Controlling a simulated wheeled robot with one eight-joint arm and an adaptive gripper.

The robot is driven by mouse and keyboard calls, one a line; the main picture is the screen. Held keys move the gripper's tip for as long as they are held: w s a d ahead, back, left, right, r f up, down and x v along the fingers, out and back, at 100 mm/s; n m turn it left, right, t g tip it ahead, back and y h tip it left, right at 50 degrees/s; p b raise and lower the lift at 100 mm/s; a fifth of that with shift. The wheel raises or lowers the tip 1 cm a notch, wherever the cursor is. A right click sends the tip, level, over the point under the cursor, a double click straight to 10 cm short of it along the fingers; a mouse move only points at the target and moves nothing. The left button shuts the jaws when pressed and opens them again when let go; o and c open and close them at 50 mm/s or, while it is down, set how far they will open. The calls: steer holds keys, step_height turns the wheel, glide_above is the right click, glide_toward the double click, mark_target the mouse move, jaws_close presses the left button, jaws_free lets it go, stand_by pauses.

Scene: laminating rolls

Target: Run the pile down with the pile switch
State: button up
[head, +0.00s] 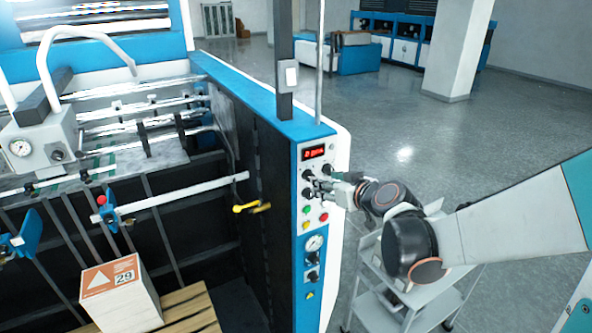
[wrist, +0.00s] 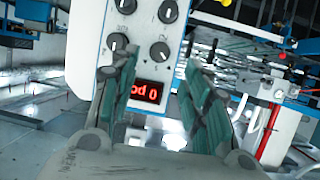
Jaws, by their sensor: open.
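The control panel (head: 314,200) is a white plate on the blue-edged machine column, with a red display (head: 314,152), black knobs and coloured buttons. The wrist view shows the display (wrist: 148,92) and several knobs with white pointer marks, one of them a knob (wrist: 160,51) near my fingers. I cannot tell which control is the pile switch; no label is legible. My gripper (head: 322,184) is in front of the panel's upper knobs and partly hides them. In the wrist view my gripper (wrist: 160,70) is open, its green-padded fingers apart with nothing held. Contact with a knob cannot be told.
A box marked 29 (head: 123,292) stands on a wooden pallet (head: 190,310) in the machine bay. A yellow handle (head: 245,208) sticks out left of the column. A grey trolley (head: 440,300) stands beneath my arm. The floor (head: 400,125) behind is open.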

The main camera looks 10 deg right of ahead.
mark_target(309, 176)
steer(key=b+x, duration=0.1)
steer(key=x, duration=0.6)
steer(key=shift+w+f+b, duration=0.2)
steer(key=shift+w+b, duration=0.15)
steer(key=shift+b, duration=0.05)
steer(key=shift+a, duration=0.1)
jaws_close()
